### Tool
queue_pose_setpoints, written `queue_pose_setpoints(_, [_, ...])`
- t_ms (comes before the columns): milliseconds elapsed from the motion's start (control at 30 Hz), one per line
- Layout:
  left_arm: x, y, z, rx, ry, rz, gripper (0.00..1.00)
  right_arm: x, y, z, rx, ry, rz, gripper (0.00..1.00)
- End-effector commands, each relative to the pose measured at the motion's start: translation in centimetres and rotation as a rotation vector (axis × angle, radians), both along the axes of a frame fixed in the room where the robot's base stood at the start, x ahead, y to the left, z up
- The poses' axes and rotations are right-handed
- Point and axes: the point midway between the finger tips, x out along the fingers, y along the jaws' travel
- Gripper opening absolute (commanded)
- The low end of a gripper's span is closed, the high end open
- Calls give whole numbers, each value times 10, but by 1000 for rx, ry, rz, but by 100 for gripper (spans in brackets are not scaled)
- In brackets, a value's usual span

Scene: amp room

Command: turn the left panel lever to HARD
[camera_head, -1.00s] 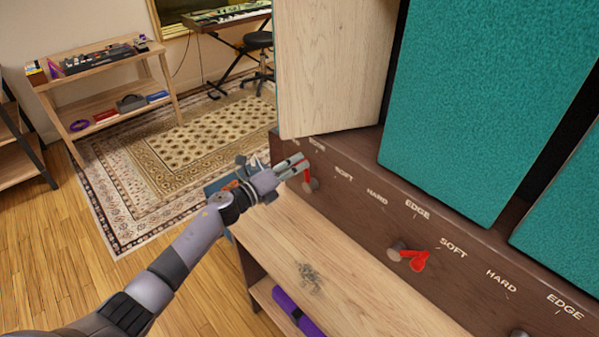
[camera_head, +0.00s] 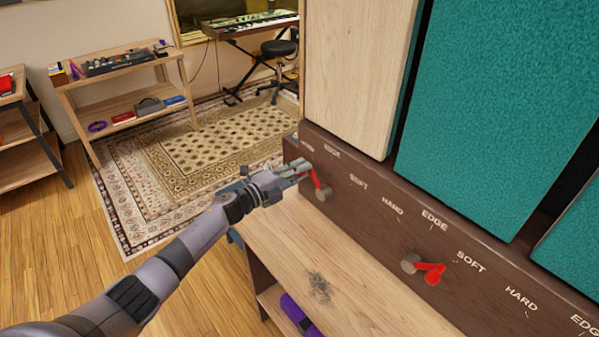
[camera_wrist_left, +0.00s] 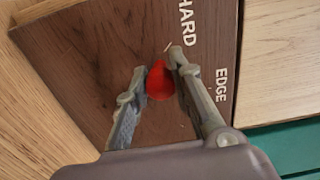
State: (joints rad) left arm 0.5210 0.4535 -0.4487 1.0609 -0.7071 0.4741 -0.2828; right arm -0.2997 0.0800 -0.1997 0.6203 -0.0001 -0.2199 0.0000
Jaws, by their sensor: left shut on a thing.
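The left panel lever (camera_head: 317,180) is red on a grey round pivot at the left end of the dark brown panel (camera_head: 352,205). It stands nearly upright, leaning a little left at its top. My left gripper (camera_head: 304,168) is closed around its upper part. In the left wrist view the red lever (camera_wrist_left: 160,80) sits between the two fingers (camera_wrist_left: 158,72). The label HARD (camera_wrist_left: 187,22) is just beyond the fingertips there, with EDGE (camera_wrist_left: 221,84) to its right. In the head view HARD (camera_head: 307,146) is up and left of the lever. My right gripper is not in view.
A second red lever (camera_head: 432,272) sits further right on the panel, pointing right toward SOFT (camera_head: 471,261). Teal panels (camera_head: 490,110) and a pale wood board (camera_head: 357,75) rise above. A wooden ledge (camera_head: 345,285) lies below. Shelves (camera_head: 120,90) stand at the back left.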

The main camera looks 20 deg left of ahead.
Motion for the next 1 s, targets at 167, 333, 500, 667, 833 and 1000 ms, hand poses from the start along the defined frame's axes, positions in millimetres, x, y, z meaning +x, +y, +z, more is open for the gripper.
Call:
queue_pose_setpoints(167, [-1, -3, -2, -1, 3, -4, 0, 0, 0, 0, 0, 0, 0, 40])
queue_pose_setpoints(333, [-1, -3, -2, 0, 4, -5, 0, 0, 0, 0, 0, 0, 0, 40])
queue_pose_setpoints(500, [-1, -3, -2, -1, 3, -5, 30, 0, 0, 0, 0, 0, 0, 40])
queue_pose_setpoints(667, [0, -2, -1, -1, 2, -4, 41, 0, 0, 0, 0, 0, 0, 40])
queue_pose_setpoints(833, [0, -1, -1, -1, 2, -2, 42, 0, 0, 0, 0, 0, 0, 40])
queue_pose_setpoints(1000, [-2, 1, -1, 0, 1, -1, 42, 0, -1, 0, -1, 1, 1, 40])
